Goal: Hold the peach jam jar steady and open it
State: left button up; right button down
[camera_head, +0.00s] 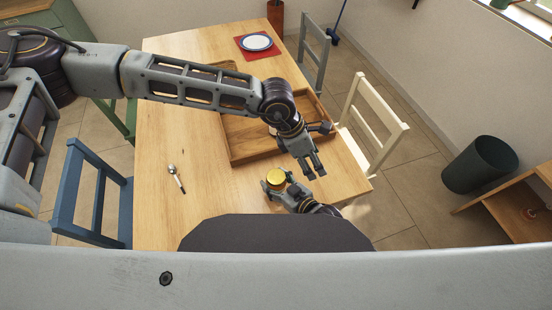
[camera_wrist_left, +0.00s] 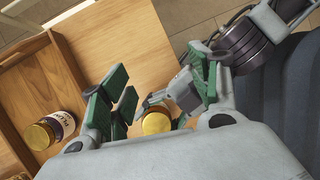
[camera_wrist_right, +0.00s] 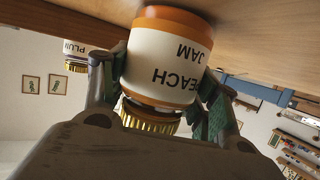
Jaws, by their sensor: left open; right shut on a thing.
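The peach jam jar has a gold lid, which shows in the head view (camera_head: 276,176) and the left wrist view (camera_wrist_left: 156,122). Its white and orange body (camera_wrist_right: 168,58) fills the right wrist view, label upside down there, lid (camera_wrist_right: 150,119) on. My right gripper (camera_head: 278,184) is shut around the jar's sides, near the table's front edge. Whether the jar touches the table is unclear. My left gripper (camera_head: 314,172) is open and empty, above and to the right of the jar in the head view. In the left wrist view the lid appears between its spread fingers (camera_wrist_left: 160,98), apart from them.
A wooden tray (camera_head: 240,150) lies on the table (camera_head: 160,215) behind the jar. A gold-lidded plum jar (camera_wrist_left: 62,124) stands in it. A spoon (camera_head: 177,180) lies left. A plate (camera_head: 256,42) on a red mat is at the far end. Chairs surround the table.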

aim_at(276, 176)
pick_arm(q)
jog(key=a+y, duration=0.1)
jog(key=a, duration=0.2)
jog(key=w+a+f+m+y, duration=0.1)
jog(key=a+y, duration=0.1)
jog(key=a+f+m+y, duration=0.1)
jog(key=a, duration=0.2)
jog(key=shift+w+a+f+t+y, duration=0.1)
jog(key=shift+w+a+t+y, duration=0.25)
jog(key=shift+t+y, duration=0.05)
jog(key=shift+a+m, duration=0.4)
jog(key=shift+a, duration=0.1)
jog(key=shift+f, duration=0.15)
jog(key=shift+f, duration=3.85)
jog(key=c, duration=0.8)
jog(key=o, duration=1.1)
